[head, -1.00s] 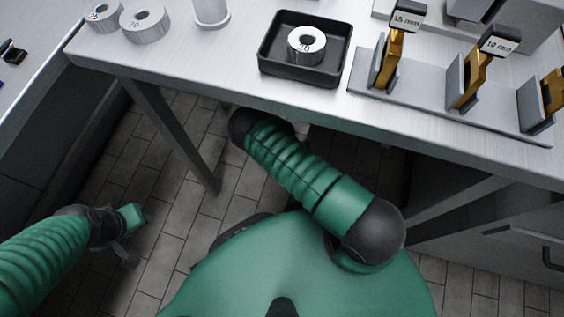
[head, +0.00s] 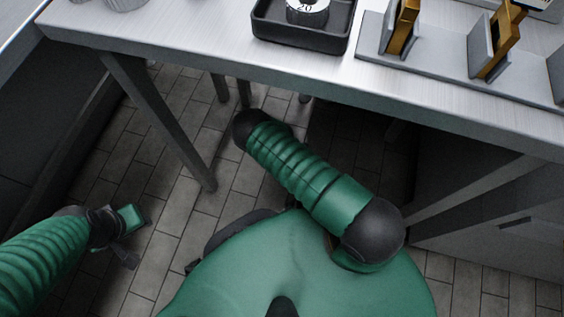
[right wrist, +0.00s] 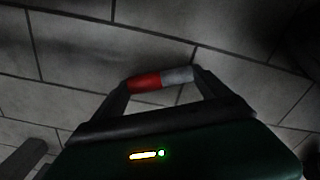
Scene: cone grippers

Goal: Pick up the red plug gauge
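The red plug gauge (right wrist: 145,82), a short cylinder with a red part and a grey part, shows in the right wrist view. It lies crosswise between the two dark fingertips of my right gripper (right wrist: 161,79), which is shut on it. Floor tiles are behind it, and no surface touches it there. In the head view my right arm reaches toward the table edge, and its gripper and the gauge are hidden. My left gripper (head: 128,232) hangs low at the left over the floor, away from the table. Its finger opening is not clear.
The table (head: 200,45) runs across the top. It bears a black tray (head: 300,38) with a grey ring (head: 307,12) in it, and a grey rack (head: 435,62) with gold gauges (head: 405,25). A table leg (head: 165,125) stands at the left. Tiled floor is clear between my arms.

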